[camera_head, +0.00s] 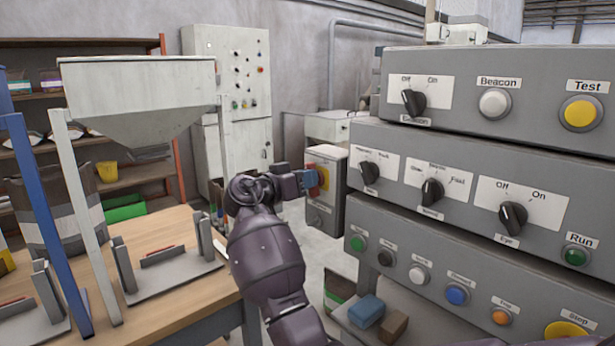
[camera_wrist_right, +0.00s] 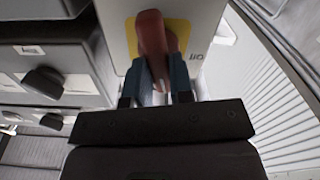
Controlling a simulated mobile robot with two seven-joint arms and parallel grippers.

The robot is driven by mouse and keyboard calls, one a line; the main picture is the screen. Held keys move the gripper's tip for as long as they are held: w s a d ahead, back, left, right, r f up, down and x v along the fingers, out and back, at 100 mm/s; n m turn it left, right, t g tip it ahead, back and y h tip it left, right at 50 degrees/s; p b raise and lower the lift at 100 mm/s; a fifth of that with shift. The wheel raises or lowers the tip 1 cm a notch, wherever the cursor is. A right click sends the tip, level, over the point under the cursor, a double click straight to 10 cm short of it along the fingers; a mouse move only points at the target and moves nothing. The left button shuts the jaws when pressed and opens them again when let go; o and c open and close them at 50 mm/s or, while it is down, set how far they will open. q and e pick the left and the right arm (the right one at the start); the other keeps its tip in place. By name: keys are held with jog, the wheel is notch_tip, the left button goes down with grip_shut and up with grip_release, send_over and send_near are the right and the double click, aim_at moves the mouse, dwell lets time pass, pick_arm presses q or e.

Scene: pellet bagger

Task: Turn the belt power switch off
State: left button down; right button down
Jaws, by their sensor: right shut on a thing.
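The belt power switch is a red handle on a yellow plate (camera_head: 318,167), on the front of a grey box (camera_head: 324,213) left of the control panels. In the right wrist view the red handle (camera_wrist_right: 152,38) lies lengthwise between my blue-grey fingertips. My right gripper (camera_wrist_right: 154,88) is shut on it; it also shows in the head view (camera_head: 314,181), at the box front. An "Off" label (camera_wrist_right: 195,57) is to the right of the handle in the wrist view. Other lettering is hidden by the gripper or too small. My left gripper is out of view.
Stacked grey panels with knobs and buttons (camera_head: 465,195) stand close on the right. A wooden table (camera_head: 185,290) with metal fixtures and a hopper (camera_head: 140,95) are on the left. Blue and brown blocks (camera_head: 366,311) lie below the panels.

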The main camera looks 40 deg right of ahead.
pick_arm(q)
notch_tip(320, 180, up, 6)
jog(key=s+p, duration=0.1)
jog(key=p, duration=0.7)
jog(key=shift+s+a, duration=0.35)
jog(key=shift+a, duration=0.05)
pick_arm(e)
jog(key=n, duration=1.5)
jog(key=shift+w+f, duration=0.35)
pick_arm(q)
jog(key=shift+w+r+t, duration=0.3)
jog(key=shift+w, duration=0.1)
pick_arm(e)
jog(key=shift+n, duration=0.3)
jog(key=c, duration=1)
grip_release()
jog(key=shift+a, duration=0.1)
